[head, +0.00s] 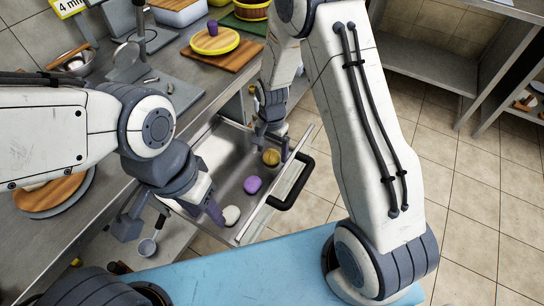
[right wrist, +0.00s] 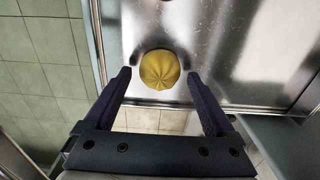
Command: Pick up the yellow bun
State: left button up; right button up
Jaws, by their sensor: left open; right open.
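The yellow bun (head: 271,157) sits in an open metal drawer (head: 222,165), at its far right part. My right gripper (head: 271,142) is over the drawer at the yellow bun. In the right wrist view the yellow bun (right wrist: 160,70) lies just ahead of and between the open fingertips (right wrist: 159,75), with a gap on each side; nothing is held. A purple bun (head: 252,185) and a white bun (head: 231,215) lie in the same drawer, nearer to me. My left gripper (head: 170,218) is open and empty at the drawer's left side, one finger close to the white bun.
The drawer's black handle (head: 288,192) faces right. On the counter, a purple piece (head: 212,27) rests on a yellow round steamer part (head: 214,43) on a wooden board (head: 232,60). A wooden round board (head: 50,193) lies at left. Tiled floor (head: 470,200) at right is clear.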

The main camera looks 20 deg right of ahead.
aim_at(272, 153)
jog(key=shift+f, duration=0.65)
grip_shut()
jog(key=shift+r, duration=0.1)
notch_tip(272, 153, up, 10)
jog(key=p, duration=0.1)
